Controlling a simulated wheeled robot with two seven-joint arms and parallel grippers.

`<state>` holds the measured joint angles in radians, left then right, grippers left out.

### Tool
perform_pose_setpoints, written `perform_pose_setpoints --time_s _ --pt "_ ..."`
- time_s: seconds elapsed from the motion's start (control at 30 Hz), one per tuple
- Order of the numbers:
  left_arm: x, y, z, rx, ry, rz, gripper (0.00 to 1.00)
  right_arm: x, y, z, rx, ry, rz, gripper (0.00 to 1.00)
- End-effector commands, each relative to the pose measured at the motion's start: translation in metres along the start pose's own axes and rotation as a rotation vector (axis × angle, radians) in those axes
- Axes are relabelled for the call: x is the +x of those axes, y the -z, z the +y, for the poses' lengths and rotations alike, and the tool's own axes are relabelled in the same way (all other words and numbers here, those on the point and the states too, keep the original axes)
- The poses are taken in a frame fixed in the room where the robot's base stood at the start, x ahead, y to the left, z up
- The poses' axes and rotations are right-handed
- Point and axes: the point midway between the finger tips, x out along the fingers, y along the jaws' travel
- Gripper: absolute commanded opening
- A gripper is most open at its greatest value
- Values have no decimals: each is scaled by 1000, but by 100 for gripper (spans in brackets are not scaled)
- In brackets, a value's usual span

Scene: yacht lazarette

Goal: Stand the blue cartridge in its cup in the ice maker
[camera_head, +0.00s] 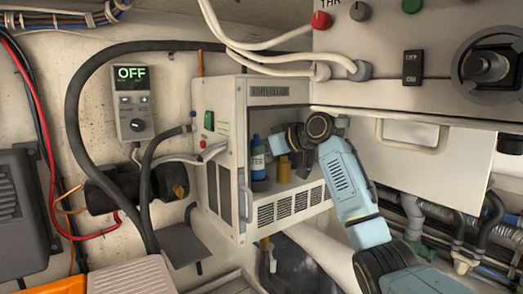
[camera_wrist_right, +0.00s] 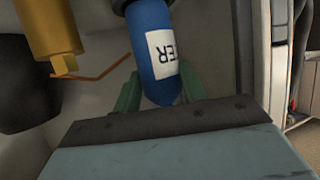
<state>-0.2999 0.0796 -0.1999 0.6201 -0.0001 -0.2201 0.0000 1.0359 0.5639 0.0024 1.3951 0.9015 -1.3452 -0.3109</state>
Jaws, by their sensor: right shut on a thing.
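The blue cartridge (camera_head: 258,163), with a white label, is inside the open ice maker (camera_head: 240,150), near its left wall, and looks about upright. My right gripper (camera_head: 270,148) reaches in from the right and is shut on it. In the right wrist view the cartridge (camera_wrist_right: 150,40) sits between the green fingers (camera_wrist_right: 160,88), its label lettering upside down. A dark part shows at the cartridge's far end, at the top edge of that view. I cannot tell whether that is the cup or whether the cartridge sits in it. My left gripper is not in view.
A brass cylinder (camera_head: 284,168) stands close to the right of the cartridge; it also shows in the right wrist view (camera_wrist_right: 48,30). The ice maker's handle (camera_head: 245,203) is at its front left. A white panel with a handle (camera_head: 412,140) hangs to the right of the opening.

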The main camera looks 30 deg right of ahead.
Motion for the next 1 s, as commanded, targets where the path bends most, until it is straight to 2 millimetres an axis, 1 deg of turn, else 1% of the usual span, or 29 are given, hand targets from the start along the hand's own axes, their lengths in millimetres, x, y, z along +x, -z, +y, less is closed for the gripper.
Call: perform_pose_setpoints --time_s 1.0 --pt "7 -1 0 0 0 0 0 6 -14 0 -1 0 1 19"
